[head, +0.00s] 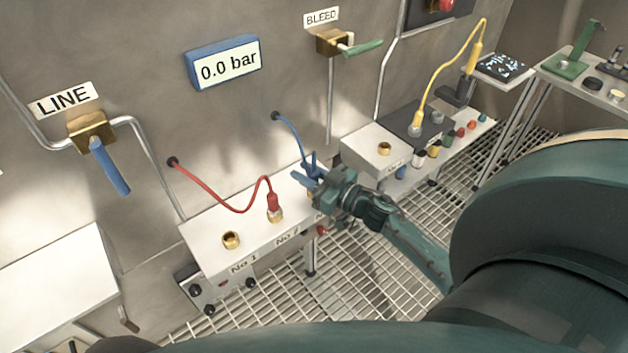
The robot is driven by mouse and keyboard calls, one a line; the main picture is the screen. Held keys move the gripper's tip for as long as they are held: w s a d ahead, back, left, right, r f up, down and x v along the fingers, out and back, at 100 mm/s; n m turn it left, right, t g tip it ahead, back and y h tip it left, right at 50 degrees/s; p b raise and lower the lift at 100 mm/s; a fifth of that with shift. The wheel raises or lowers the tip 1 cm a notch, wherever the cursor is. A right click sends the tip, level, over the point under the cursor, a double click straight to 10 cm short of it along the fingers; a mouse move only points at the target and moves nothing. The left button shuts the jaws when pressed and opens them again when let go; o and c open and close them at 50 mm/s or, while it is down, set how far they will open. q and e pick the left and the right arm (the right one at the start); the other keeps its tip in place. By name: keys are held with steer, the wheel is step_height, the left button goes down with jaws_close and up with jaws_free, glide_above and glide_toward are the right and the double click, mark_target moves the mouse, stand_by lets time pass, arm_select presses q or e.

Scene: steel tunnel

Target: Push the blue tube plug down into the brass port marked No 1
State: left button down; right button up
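The brass port marked No 1 (231,240) is empty, at the left end of the white bench top (207,229). The blue tube (291,130) runs from the wall down to my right gripper (304,167). Its plug is mostly hidden among the fingers, above the bench's right end. The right gripper's fingers look spread, wider than a plug, around the tube's lower end. I cannot tell whether they touch the plug. My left gripper is not in view.
A red plug (273,201) on a red tube stands in the No 2 port, between No 1 and my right gripper. A second bench with a yellow tube (437,82) stands to the right. The blue LINE valve handle (110,167) hangs at the left wall.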

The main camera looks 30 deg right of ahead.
jaws_close()
